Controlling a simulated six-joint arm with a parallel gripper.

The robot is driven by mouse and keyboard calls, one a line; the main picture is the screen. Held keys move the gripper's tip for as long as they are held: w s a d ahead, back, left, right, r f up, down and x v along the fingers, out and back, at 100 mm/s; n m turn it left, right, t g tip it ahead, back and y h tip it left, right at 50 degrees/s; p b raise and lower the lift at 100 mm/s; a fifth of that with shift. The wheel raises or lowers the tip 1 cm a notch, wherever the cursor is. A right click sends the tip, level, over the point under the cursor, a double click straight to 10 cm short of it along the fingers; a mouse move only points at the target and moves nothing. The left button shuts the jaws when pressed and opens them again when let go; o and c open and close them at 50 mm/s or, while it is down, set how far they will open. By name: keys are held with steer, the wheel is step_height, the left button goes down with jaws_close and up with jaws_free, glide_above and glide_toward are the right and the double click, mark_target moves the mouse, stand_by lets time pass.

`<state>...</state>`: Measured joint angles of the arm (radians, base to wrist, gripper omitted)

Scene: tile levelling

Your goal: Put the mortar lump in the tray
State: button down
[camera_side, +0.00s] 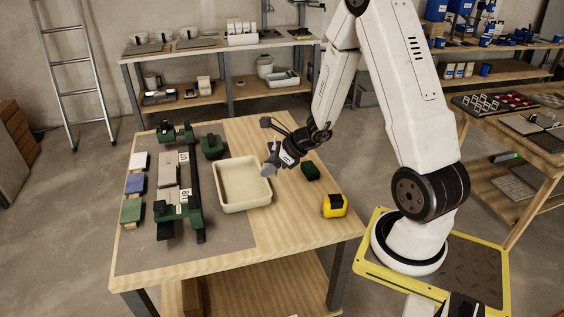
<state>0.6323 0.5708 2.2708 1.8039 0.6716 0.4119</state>
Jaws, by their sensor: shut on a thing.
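The cream tray (218,193) lies on the wooden table, right of the green levelling fixture. It looks empty. My gripper (271,164) reaches in from the right and is low over the tray's upper right rim. It is shut on a small grey lump (267,171), which appears to be the mortar lump. The lump is partly covered by the fingers. I cannot tell whether it touches the rim or hangs above it.
A green fixture (194,197) with labelled blocks stands left of the tray. A dark green block (310,171) and a yellow tape measure (334,205) sit to the right. The table's front is clear.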

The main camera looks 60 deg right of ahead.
steer(key=shift+w, duration=0.15)
steer(key=w+d+f, duration=0.1)
steer(key=w+f, duration=0.1)
steer(key=w, duration=0.2)
steer(key=w+d+f, duration=0.1)
steer(key=w+f, duration=0.2)
steer(key=w, duration=0.1)
steer(key=w+d+f, duration=0.1)
steer(key=w+f, duration=0.2)
steer(key=shift+w+d+f, duration=0.2)
steer(key=shift+w+d, duration=0.05)
steer(key=shift+w, duration=0.15)
steer(key=shift+w+d+f, duration=0.15)
steer(key=shift+w+f, duration=0.3)
steer(key=shift+f, duration=0.05)
steer(key=shift+w+d+f, duration=0.1)
steer(key=shift+w+f, duration=0.15)
steer(key=shift+f, duration=1.55)
steer(key=shift+f, duration=0.1)
